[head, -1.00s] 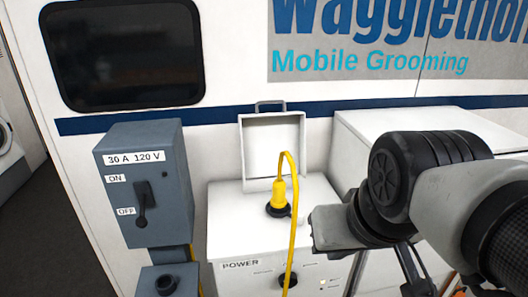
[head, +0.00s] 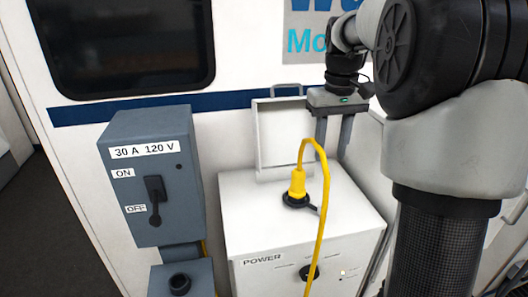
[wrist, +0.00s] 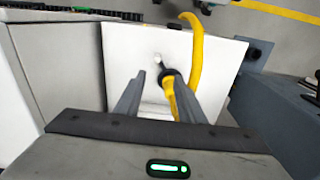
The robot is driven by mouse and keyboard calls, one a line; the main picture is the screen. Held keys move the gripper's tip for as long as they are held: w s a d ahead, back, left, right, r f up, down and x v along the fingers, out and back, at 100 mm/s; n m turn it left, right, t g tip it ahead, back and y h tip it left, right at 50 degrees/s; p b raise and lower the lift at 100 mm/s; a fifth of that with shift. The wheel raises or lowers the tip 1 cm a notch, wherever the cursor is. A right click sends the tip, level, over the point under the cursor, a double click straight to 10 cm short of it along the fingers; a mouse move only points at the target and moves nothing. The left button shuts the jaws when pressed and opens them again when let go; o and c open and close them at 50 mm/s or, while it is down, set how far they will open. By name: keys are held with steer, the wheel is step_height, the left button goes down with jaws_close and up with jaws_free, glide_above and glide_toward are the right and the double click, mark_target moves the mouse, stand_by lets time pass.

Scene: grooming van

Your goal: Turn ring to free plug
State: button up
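A yellow plug (head: 297,184) stands upright in the top of the white power box (head: 245,215). A black ring (head: 297,202) with a small tab encircles the plug's base. A yellow cable (head: 322,215) arches from the plug's top and hangs down the box's front. My gripper (head: 332,148) points down above and to the right of the plug in the head view, clear of it, its fingers apart and empty.
A raised white lid (head: 282,135) stands behind the plug. A grey breaker box (head: 150,180) at left has its lever down at OFF. A knob (head: 309,272) is on the power box's front. A grey socket box (head: 181,280) is below the breaker.

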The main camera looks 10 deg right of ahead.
mark_target(322, 204)
steer(key=f, duration=0.6)
steer(key=w+f, duration=0.1)
steer(key=f, duration=0.5)
steer(key=d+f+b, duration=0.1)
steer(key=f, duration=0.5)
steer(key=shift+w+f, duration=0.35)
jaws_close()
